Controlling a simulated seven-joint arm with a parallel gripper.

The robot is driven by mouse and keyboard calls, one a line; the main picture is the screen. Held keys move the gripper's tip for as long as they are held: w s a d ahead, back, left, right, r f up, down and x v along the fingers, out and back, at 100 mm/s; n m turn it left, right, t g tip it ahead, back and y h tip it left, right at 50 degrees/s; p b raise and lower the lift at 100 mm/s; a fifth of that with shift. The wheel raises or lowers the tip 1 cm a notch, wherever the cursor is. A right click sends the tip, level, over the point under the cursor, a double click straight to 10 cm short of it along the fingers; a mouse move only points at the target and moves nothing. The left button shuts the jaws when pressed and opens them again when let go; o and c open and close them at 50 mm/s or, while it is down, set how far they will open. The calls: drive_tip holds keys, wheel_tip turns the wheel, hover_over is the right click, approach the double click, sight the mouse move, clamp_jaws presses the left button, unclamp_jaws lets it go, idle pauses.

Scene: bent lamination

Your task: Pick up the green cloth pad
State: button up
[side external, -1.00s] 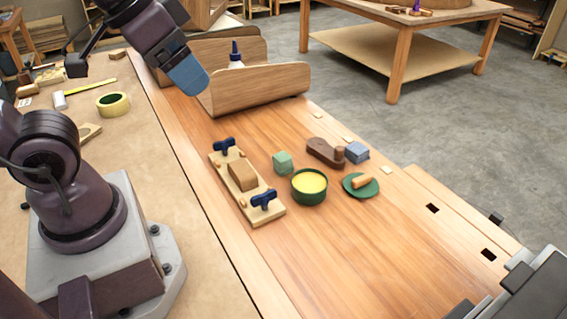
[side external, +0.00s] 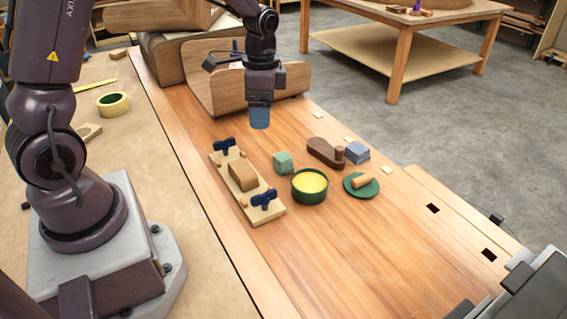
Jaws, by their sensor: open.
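The green cloth pad (side external: 283,162) is a small soft-looking block on the wooden bench. It sits between the clamp board and the dark block with a peg, just behind the green bowl. My gripper (side external: 260,126) hangs pointing down above the bench, behind and slightly left of the pad and apart from it. Its blue end is small in the picture and nothing shows held in it.
A green bowl with yellow contents (side external: 309,186) stands close to the pad. Nearby are a clamp board (side external: 266,211), a dark block (side external: 323,152), a blue-grey block (side external: 357,152) and a green dish (side external: 361,186). A bent wood panel (side external: 213,93) stands behind.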

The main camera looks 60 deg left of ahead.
sight(283, 156)
drive_tip(key=w+a+f+m, duration=0.4)
drive_tip(key=w+f+m, duration=0.3)
drive_tip(key=m, duration=0.4)
drive_tip(key=shift+m+t, duration=0.3)
drive_tip(key=f, duration=1.2)
drive_tip(key=shift+w+d+f, duration=0.15)
drive_tip(key=shift+w, duration=0.1)
drive_tip(key=c, duration=1)
